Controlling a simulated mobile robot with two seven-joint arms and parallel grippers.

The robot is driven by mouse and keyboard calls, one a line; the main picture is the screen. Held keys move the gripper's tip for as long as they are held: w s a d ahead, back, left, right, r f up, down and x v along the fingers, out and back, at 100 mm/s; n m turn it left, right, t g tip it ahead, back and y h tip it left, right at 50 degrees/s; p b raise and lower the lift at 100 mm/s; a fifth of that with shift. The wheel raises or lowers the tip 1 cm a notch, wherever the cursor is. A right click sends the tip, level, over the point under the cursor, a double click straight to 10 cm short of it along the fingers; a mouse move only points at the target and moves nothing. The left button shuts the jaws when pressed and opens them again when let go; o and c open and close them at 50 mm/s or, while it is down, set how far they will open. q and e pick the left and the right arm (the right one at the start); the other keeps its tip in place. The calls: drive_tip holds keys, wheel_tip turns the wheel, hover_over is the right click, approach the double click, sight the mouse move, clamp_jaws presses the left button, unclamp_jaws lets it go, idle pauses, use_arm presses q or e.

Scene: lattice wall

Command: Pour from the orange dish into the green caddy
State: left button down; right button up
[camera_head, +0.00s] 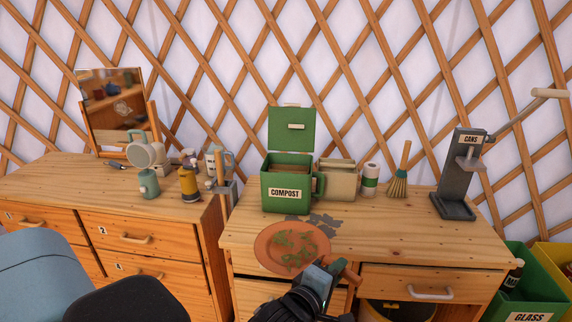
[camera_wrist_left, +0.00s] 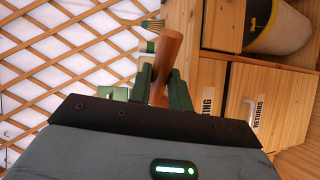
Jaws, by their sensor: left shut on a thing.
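The orange dish (camera_head: 262,243) is a round plate with several green scraps (camera_head: 292,248) on it, at the front edge of the right-hand bench. I cannot tell whether it touches the bench. The green caddy (camera_head: 287,208), labelled COMPOST, stands upright behind the dish with its lid (camera_head: 292,137) raised. My left gripper (camera_head: 338,272) is at the dish's near right side. In the left wrist view its fingers (camera_wrist_left: 162,90) are shut on a brown-orange part that appears to be the dish (camera_wrist_left: 167,55), seen narrow. My right gripper is not in view.
Grey patches (camera_head: 325,220) mark the bench before the caddy. A beige container (camera_head: 338,178), a paper roll (camera_head: 369,180), a brush (camera_head: 398,184) and a can crusher (camera_head: 456,185) stand to its right. Bench space right of the dish is clear.

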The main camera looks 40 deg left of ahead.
use_arm(q)
drive_tip(key=w+a+r, duration=0.1)
drive_tip(key=w+r, duration=0.2)
drive_tip(key=w, duration=0.3)
drive_tip(key=w+a+r+h+b, duration=0.1)
drive_tip(key=w+r, duration=0.2)
drive_tip(key=w, duration=0.4)
drive_tip(key=w+a+r+m, duration=0.1)
drive_tip(key=w+r, duration=0.3)
drive_tip(key=w, duration=0.3)
drive_tip(key=shift+h, duration=0.3)
drive_tip(key=c, duration=1.9)
unclamp_jaws()
clamp_jaws()
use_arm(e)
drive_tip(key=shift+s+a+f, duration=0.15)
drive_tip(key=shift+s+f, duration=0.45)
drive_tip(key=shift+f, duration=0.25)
use_arm(q)
drive_tip(key=shift+r, duration=0.1)
